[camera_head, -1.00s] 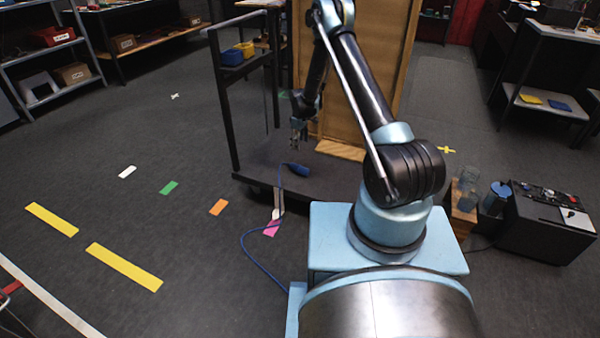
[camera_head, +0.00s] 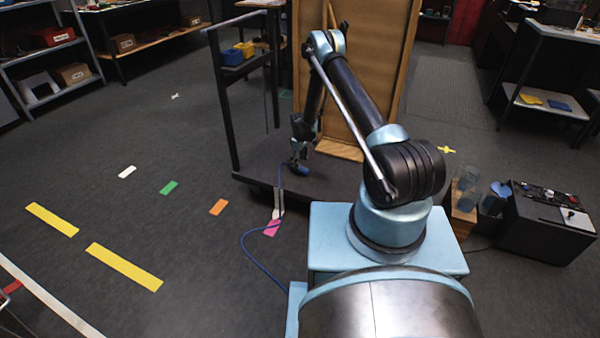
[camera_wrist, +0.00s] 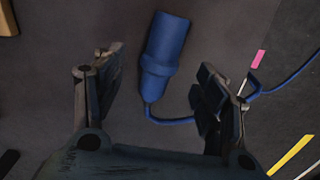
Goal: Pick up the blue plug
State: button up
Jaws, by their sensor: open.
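The blue plug (camera_head: 301,169) lies on the dark flat bed of the cart (camera_head: 250,165), with its blue cable (camera_head: 247,246) running over the edge to the floor and toward my base. In the wrist view the plug (camera_wrist: 165,48) shows between and beyond the fingertips, its cable leaving from its lower end. My gripper (camera_head: 298,160) is just over the plug in the head view and partly covers it. In the wrist view the gripper (camera_wrist: 158,78) is open, with a finger on each side and clear space between each finger and the plug.
A tall brown panel (camera_head: 355,75) stands on the cart behind the gripper, with a light wooden strip (camera_head: 340,149) at its foot. The cart's black upright frame (camera_head: 222,100) rises at the left. A black box (camera_head: 545,222) and clear jars stand at the right.

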jog(key=shift+a+f, duration=0.15)
jog(key=shift+f, duration=2.5)
grip_shut()
